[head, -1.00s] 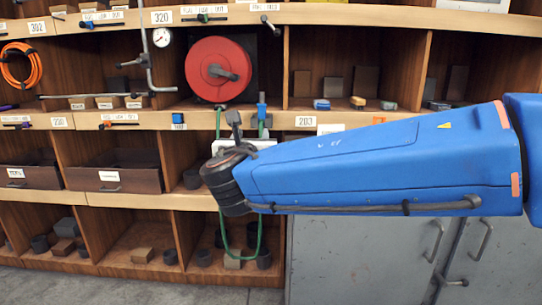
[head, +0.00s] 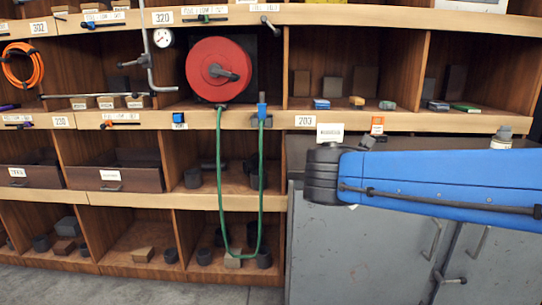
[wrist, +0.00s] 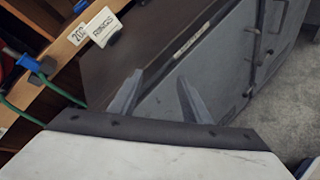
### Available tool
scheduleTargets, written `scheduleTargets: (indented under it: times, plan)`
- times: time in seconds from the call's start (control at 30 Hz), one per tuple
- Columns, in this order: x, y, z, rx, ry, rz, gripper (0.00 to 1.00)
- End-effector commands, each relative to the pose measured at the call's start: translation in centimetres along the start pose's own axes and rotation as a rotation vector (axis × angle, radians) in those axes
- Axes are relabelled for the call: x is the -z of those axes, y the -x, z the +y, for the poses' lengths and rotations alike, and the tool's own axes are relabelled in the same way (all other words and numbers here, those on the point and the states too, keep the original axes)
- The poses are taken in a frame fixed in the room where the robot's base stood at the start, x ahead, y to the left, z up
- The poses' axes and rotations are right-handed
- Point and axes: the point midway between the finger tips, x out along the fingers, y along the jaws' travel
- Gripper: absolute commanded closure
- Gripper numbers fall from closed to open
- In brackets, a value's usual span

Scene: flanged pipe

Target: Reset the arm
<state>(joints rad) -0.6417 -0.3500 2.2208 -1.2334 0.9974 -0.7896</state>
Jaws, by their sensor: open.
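My gripper (wrist: 160,76) shows in the wrist view with its two grey fingers apart and nothing between them. It points toward the dark space above a grey metal cabinet (wrist: 215,60). In the head view my blue arm reaches in from the right edge, roughly level. Its dark wrist end is in front of the top of the grey cabinet (head: 375,250), and the gripper fingers cannot be made out there.
A red hose reel (head: 215,88) sits in the shelving left of my arm. A green hose (head: 220,180) hangs in a loop below it. A blue-handled valve (head: 262,112) is on the shelf edge. A white label (head: 330,132) stands above my wrist. Grey floor (wrist: 290,95) lies beside the cabinet.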

Motion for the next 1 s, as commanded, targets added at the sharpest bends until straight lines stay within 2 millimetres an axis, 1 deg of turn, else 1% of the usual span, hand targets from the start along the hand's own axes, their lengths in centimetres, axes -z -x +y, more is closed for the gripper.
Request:
scheduleTargets:
  times: [0.03,0.07,0.1,0.17,0.2,0.27,0.3,0.4,0.5,0.6,0.73,0.8,0.9,1.0]
  plan:
    - [-1.0,-0.3,-2.8,0.059,-0.098,0.012,0.56]
    - [-1.2,-0.5,-4.4,0.095,-0.160,0.023,0.56]
    - [-1.5,-0.5,-6.5,0.141,-0.243,0.035,0.56]
    - [-1.7,-0.4,-9.5,0.210,-0.371,0.050,0.56]
    - [-1.8,-0.3,-11.5,0.255,-0.457,0.059,0.56]
    - [-1.7,0.1,-14.3,0.321,-0.586,0.068,0.56]
    - [-1.6,0.5,-16.0,0.364,-0.675,0.073,0.56]
    - [-0.9,1.6,-20.0,0.469,-0.895,0.080,0.56]
    - [0.2,3.0,-23.4,0.570,-1.120,0.082,0.56]
    - [1.5,4.5,-26.2,0.666,-1.347,0.077,0.56]
    - [3.5,6.4,-28.7,0.777,-1.626,0.067,0.56]
    - [4.4,7.2,-29.5,0.825,-1.750,0.062,0.56]
    - [5.4,8.1,-30.1,0.876,-1.885,0.058,0.56]
    - [6.0,8.6,-30.4,0.906,-1.962,0.055,0.56]
